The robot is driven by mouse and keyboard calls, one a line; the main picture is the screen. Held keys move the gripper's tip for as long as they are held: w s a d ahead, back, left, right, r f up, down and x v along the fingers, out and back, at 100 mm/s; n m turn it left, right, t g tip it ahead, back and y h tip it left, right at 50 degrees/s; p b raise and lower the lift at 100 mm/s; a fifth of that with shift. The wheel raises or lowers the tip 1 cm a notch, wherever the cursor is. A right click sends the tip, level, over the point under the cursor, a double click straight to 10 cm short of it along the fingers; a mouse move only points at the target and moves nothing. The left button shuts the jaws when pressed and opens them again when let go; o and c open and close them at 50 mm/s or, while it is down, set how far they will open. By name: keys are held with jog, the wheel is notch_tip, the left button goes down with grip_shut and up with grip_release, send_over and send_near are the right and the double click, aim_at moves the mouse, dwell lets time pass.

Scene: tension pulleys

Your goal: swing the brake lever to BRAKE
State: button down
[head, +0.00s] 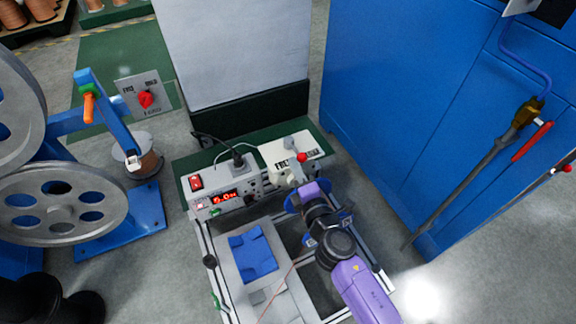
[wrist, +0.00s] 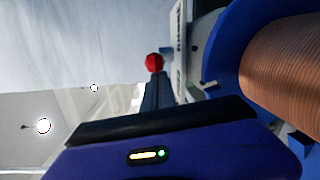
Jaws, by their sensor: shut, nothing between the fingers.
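A pale box (head: 283,153) with partly hidden black lettering on its face stands at the back of the bench. A red ball knob (head: 301,157) shows at its front, and it also shows in the wrist view (wrist: 155,62). I take it for the end of the brake lever; its shaft is mostly hidden. My gripper (head: 297,178) is shut and empty, right in front of this box, with its tips close to the knob. In the wrist view the dark fingers (wrist: 155,95) point toward the knob. I cannot tell whether they touch it, nor which mark the lever stands at.
A grey power unit (head: 228,190) with a red display stands left of the box. A grey plate with a red knob (head: 146,99) and the pulley wheels (head: 60,207) are further left. A blue cabinet (head: 400,110) rises on the right. A blue part (head: 253,255) lies on the bench.

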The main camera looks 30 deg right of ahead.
jog(key=shift+s+d+r+n+y+p, duration=0.1)
jog(key=shift+d+r+n+y+p, duration=0.15)
jog(key=shift+d+p, duration=0.3)
jog(key=shift+d+r+n+y+p, duration=0.15)
jog(key=shift+d+y+p, duration=0.25)
jog(key=shift+p, duration=0.2)
jog(key=shift+n+y, duration=0.25)
jog(key=shift+n, duration=0.05)
jog(key=d+p, duration=0.1)
jog(key=d, duration=0.1)
jog(key=d+p, duration=0.1)
jog(key=d, duration=0.2)
jog(key=shift+w+d+f+p, duration=0.15)
jog(key=shift+w+f+p, duration=0.05)
jog(key=shift+p, duration=0.1)
jog(key=shift+r, duration=0.2)
notch_tip(320, 180, up, 19)
jog(key=a+y+p, duration=0.1)
jog(key=a+p, duration=0.1)
jog(key=p, duration=1.4)
jog(key=shift+a, duration=0.1)
